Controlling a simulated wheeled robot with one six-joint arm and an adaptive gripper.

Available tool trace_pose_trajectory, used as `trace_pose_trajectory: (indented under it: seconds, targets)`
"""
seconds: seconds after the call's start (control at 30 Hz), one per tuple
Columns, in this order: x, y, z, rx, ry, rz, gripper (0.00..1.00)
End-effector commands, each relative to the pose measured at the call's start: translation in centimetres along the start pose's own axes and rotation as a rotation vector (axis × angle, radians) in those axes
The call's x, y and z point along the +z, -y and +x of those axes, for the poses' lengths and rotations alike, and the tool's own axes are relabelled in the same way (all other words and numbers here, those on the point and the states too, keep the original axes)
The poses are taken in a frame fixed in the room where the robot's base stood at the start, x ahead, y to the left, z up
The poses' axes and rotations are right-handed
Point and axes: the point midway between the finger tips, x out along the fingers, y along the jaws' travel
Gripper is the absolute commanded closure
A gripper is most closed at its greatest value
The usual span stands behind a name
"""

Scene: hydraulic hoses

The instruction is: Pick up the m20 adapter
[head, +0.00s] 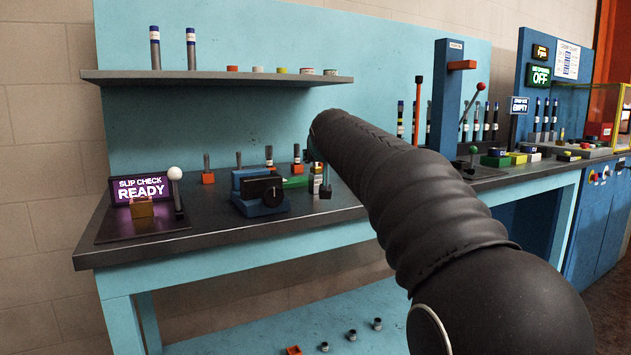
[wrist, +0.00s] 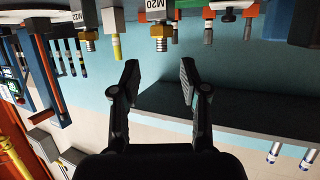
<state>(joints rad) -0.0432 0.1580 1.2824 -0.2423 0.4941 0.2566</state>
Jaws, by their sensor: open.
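In the wrist view, which is upside down, a brass hex fitting with a grey threaded end (wrist: 160,33) stands by a white M20 label. I take it for the M20 adapter. In the head view my dark arm reaches over the bench and hides most of the gripper.
The dark workbench (head: 110,245) holds a blue block with a black knob (head: 262,190) left of the gripper. A shelf (head: 215,78) runs along the blue back panel. A white-knobbed lever (head: 175,175) and a purple sign (head: 140,190) stand at the left.

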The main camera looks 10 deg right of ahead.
Motion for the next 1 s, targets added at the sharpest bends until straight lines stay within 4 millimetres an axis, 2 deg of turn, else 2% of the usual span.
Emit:
trace_pose_trajectory:
  seconds: [0.1,0.37,0.7,1.0]
  targets:
    - [0.0,0.0,1.8,0.001,0.002,0.0,0.55]
    - [-0.1,0.0,3.3,0.0,0.001,0.0,0.55]
    - [-0.5,0.3,7.3,0.001,0.001,0.0,0.55]
    - [-0.4,0.3,8.0,0.0,0.001,-0.001,0.55]
